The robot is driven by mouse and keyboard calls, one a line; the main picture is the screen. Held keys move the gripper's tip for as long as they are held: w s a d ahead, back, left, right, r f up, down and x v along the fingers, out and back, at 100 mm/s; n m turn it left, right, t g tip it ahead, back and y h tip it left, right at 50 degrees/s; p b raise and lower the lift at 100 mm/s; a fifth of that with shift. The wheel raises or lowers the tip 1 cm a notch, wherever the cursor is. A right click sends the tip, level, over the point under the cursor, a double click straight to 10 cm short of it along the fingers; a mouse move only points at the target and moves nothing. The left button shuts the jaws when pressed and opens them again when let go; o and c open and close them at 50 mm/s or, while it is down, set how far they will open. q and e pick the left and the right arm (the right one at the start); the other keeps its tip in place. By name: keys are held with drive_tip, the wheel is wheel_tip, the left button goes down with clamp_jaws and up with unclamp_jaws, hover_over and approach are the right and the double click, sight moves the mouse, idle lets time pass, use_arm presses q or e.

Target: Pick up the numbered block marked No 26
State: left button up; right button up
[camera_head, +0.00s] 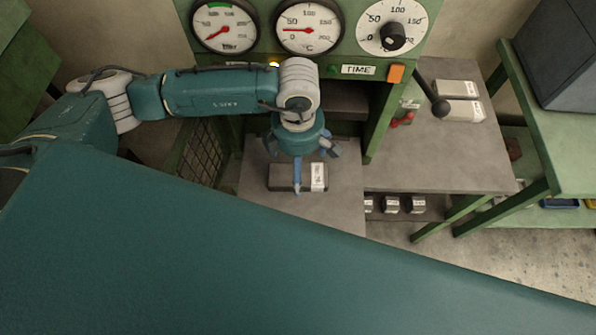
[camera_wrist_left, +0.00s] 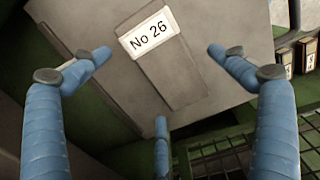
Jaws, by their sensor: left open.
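The block marked No 26 (camera_wrist_left: 178,76) is a flat grey bar with a white label at one end. It lies on a grey tabletop (camera_head: 335,205); it also shows in the head view (camera_head: 284,177), with its label towards the right. My left gripper (camera_head: 303,162) is above the block, pointing down, and partly hides it. In the left wrist view its blue fingers (camera_wrist_left: 158,54) are spread wide around the block's outline, with nothing held between them. The exact height above the block is hard to tell. My right gripper is not in view.
A green panel with gauges (camera_head: 307,28) stands behind the block. A lever with a dark knob (camera_head: 440,107) rises over the right table. Two labelled blocks (camera_head: 453,88) lie there, and several smaller ones (camera_head: 391,205) sit on a lower shelf. The tabletop around the block is clear.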

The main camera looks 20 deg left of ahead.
use_arm(q)
wheel_tip(320, 180, down, 2)
drive_tip(key=shift+f+p, duration=0.15)
drive_tip(key=shift+p, duration=0.35)
drive_tip(key=shift+f, duration=0.5)
drive_tip(key=c, duration=0.4)
drive_tip(key=shift+w, duration=0.1)
drive_tip(key=c, duration=1.2)
drive_tip(key=shift+c, duration=0.2)
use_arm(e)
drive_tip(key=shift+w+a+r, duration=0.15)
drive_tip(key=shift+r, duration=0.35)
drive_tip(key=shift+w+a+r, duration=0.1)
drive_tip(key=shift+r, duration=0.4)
